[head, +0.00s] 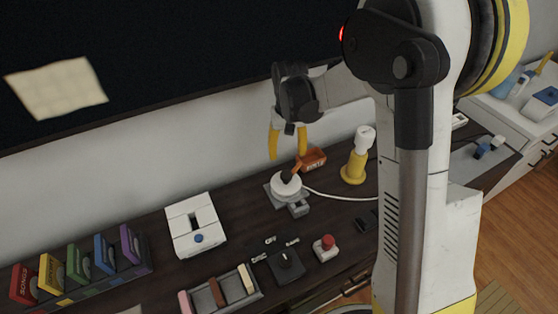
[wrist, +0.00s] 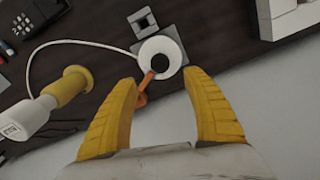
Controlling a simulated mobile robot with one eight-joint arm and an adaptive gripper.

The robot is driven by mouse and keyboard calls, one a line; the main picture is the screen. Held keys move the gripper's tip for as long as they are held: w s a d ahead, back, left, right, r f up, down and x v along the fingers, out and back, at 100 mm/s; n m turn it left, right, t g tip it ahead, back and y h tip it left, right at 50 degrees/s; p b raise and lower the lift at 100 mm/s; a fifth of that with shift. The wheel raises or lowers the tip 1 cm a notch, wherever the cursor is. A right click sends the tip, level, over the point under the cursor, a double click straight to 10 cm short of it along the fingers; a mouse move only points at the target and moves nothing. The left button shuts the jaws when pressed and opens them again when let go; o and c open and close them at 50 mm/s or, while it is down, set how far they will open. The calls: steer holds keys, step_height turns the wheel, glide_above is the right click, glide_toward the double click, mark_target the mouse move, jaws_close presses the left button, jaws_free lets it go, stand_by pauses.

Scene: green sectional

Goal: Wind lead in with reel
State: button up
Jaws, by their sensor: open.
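The reel is a white round drum (head: 284,191) with a dark hub on a grey base, on the dark shelf below the screen. It also shows in the wrist view (wrist: 174,50), just beyond my fingertips. An orange-brown crank piece (head: 296,167) slants up from the hub. The white lead (head: 335,196) runs from the reel to the right and passes behind my arm; in the wrist view the lead (wrist: 75,41) arcs left. My gripper (head: 288,146) has two yellow fingers spread apart, pointing down above the reel. Nothing is between the fingers (wrist: 162,80) that I can see as held.
A yellow-and-white bottle-like object (head: 357,158) stands right of the reel. A white box (head: 195,226), black knob unit (head: 286,264) and red button (head: 326,246) stand nearby. Coloured cases (head: 80,268) line the left.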

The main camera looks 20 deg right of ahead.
mark_target(287, 175)
step_height(287, 175, down, 11)
steer(key=b, duration=0.4)
steer(key=shift+s+r, duration=0.1)
steer(key=shift+r, duration=0.05)
jaws_close()
